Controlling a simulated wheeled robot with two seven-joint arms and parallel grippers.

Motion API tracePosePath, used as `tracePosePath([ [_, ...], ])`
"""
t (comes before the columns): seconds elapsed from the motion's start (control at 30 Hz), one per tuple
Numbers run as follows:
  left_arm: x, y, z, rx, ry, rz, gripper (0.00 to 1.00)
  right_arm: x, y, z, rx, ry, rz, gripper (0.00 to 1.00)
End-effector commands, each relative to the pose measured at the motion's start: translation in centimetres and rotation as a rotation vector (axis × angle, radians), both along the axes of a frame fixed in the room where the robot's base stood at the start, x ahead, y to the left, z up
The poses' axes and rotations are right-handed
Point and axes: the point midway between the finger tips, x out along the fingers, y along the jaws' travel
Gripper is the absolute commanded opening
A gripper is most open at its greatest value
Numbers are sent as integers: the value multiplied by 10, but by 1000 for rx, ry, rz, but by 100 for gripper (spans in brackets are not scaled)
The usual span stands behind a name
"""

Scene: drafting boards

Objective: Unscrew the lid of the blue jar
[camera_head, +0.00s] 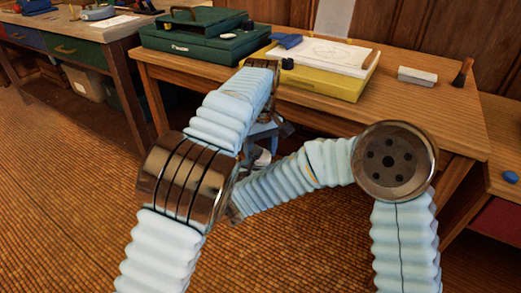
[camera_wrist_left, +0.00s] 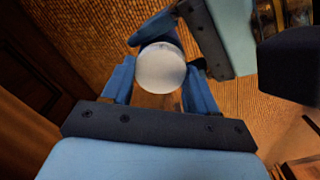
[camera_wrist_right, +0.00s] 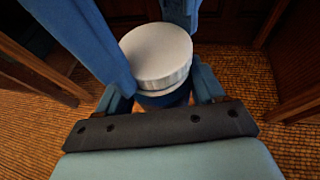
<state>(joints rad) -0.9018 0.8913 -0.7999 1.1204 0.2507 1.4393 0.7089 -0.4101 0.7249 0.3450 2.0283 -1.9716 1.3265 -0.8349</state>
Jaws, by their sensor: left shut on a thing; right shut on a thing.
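The blue jar has a round white lid, which shows from above in the left wrist view (camera_wrist_left: 160,68). My left gripper (camera_wrist_left: 160,88) has its blue fingers on either side of the lid. In the right wrist view the lid (camera_wrist_right: 157,52) sits above the dark blue jar body (camera_wrist_right: 164,101), with a thin second white edge beneath it. My right gripper (camera_wrist_right: 163,95) is shut on the jar body, low under the lid. In the head view the lid (camera_head: 262,158) is small and partly hidden by my arms. The jar is held in the air before the table.
Behind stands a wooden table (camera_head: 425,115) with a green case (camera_head: 195,45), a yellow drafting board (camera_head: 310,78), a white block (camera_head: 417,76) and a brush (camera_head: 463,72). Another desk (camera_head: 75,45) is at the left. A blue object (camera_head: 510,176) lies on a right-hand table.

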Motion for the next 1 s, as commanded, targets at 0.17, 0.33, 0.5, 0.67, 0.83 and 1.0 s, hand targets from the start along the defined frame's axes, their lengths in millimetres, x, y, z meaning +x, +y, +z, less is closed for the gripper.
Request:
tracePosePath([
  [0.17, 1, -8, 8, -17, -13, -11, 22, -4, 9, 0, 3, 4, 25, 0],
  [0.33, 0, -9, 14, -18, -13, -12, 22, -4, 9, -1, 2, 7, 25, 0],
  [0.5, 0, -7, 20, -15, -11, -8, 22, -4, 8, -1, 2, 6, 21, 0],
  [0.67, 0, -4, 23, -11, -8, -5, 22, -3, 5, 0, 2, 3, 14, 0],
  [0.83, 0, -3, 23, -8, -5, -3, 22, -2, 4, 0, 3, 1, 10, 0],
  [1.0, 1, -3, 27, -7, -7, -2, 22, -1, 3, 1, 2, 0, 8, 0],
])
